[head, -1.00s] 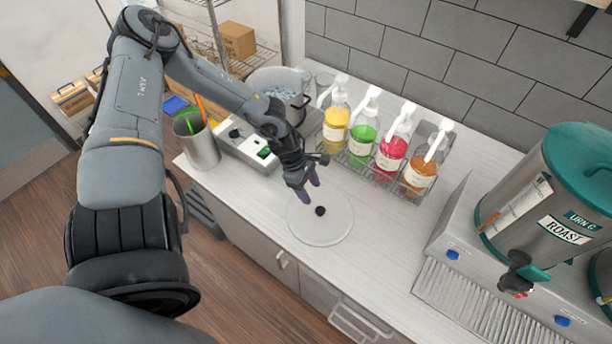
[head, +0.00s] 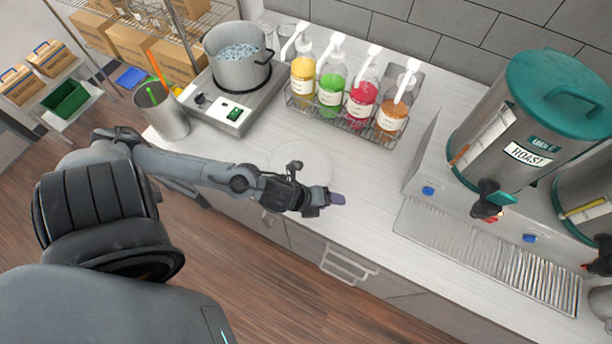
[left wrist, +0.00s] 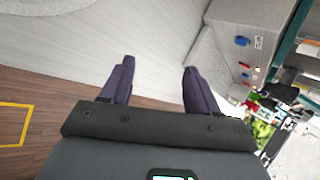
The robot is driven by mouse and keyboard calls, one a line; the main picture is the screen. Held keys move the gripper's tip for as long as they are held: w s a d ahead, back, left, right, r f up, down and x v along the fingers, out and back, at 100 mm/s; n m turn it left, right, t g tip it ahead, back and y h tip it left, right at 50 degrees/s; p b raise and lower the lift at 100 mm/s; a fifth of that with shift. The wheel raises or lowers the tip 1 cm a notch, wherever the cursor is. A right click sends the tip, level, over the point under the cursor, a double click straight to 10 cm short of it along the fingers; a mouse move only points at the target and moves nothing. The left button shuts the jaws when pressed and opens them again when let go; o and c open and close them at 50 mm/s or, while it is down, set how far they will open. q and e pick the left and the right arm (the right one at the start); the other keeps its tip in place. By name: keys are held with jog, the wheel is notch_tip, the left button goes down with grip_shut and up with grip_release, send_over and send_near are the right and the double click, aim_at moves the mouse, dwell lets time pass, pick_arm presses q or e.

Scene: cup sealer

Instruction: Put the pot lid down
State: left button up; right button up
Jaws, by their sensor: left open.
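The pot lid (head: 312,164) is a pale disc lying flat on the white counter. The metal pot (head: 240,70) stands uncovered on the hot plate (head: 232,112), with pale bluish contents. My right gripper is not in view.
A wire rack of several pump bottles (head: 330,86) stands behind the lid. A metal cup with straws (head: 164,118) is at the left. Roast urns (head: 530,125) and a drip tray (head: 490,255) are at the right. Counter right of the gripper is clear.

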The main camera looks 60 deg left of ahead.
pick_arm(q)
jog(key=s+d+r+n+g+y, duration=0.1)
jog(key=s+n, duration=0.3)
jog(key=n, duration=0.7)
jog(key=s+d+r+n+g+y, duration=0.1)
jog(key=s+d+r+n+g, duration=0.1)
jog(key=n, duration=0.8)
jog(key=shift+s+d+n+g, duration=0.25)
jog(key=shift+s+n+g, duration=0.15)
jog(key=shift+s+g, duration=0.75)
jog(key=shift+s+t, duration=0.25)
